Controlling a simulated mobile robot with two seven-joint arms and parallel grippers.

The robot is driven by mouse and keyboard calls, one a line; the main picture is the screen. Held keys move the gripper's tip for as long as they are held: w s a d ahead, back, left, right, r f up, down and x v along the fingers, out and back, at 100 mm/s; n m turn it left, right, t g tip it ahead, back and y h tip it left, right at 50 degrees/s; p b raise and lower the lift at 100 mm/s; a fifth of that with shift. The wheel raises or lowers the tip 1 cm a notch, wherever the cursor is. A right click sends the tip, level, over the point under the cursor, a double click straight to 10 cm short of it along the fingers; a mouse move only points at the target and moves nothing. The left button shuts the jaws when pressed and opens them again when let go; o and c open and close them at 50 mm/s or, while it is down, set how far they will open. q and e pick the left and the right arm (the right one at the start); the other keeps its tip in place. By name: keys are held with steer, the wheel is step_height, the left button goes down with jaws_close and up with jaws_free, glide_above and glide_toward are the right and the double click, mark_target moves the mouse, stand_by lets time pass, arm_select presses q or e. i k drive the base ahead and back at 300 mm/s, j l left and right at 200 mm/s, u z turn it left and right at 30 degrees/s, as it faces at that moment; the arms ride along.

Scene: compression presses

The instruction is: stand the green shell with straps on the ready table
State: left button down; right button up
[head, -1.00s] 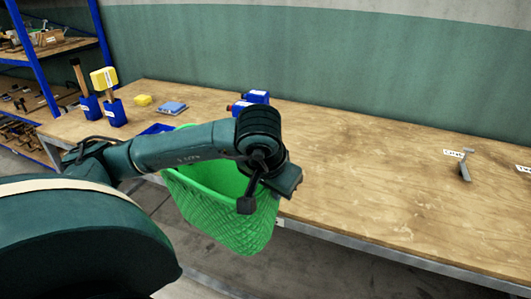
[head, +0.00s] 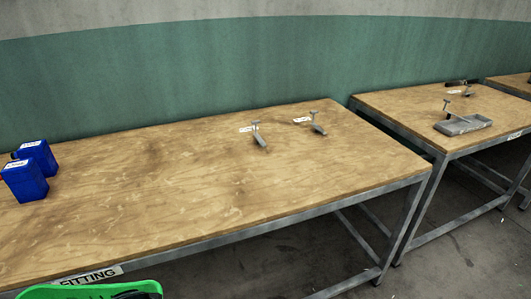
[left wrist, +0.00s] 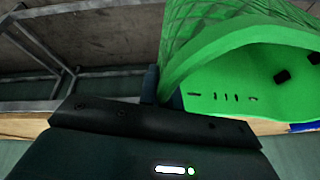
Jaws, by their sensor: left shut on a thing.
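The green shell (head: 100,289) shows only as its rim at the bottom left edge of the head view, in front of the near table. In the left wrist view the shell (left wrist: 205,45) fills the upper right, with its ribbed outer wall and smooth inside. Dark slots and two black pads show inside it; I cannot tell whether straps are there. My left gripper (left wrist: 163,88) is shut on the shell's rim. My right gripper is in neither view. No table with a readable "ready" sign shows.
The near table (head: 190,205) bears a "FITTING" label on its front edge. Blue boxes (head: 25,180) stand at its left, two grey clamp-like tools (head: 258,136) at its back right. A second table (head: 400,105) with a grey tray (head: 463,125) stands right, beyond a gap.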

mark_target(468, 107)
steer(key=k, duration=0.4)
steer(key=k+z, duration=0.15)
steer(key=z, duration=0.25)
steer(key=k+z, duration=0.1)
steer(key=z, duration=0.3)
steer(key=l+z, duration=0.1)
steer(key=z, duration=0.25)
steer(key=i+z, duration=0.1)
steer(key=z, duration=0.25)
steer(key=l+z, duration=0.1)
steer(key=z, duration=0.25)
steer(key=i+l, duration=0.2)
steer(key=i, duration=0.3)
steer(key=i+l, duration=0.15)
steer(key=i, duration=0.3)
steer(key=i+l, duration=0.2)
steer(key=i, duration=0.3)
steer(key=i+l, duration=0.2)
steer(key=i, duration=0.25)
steer(key=i+l, duration=0.2)
steer(key=i, duration=0.3)
steer(key=i+l, duration=0.15)
steer(key=i, duration=0.35)
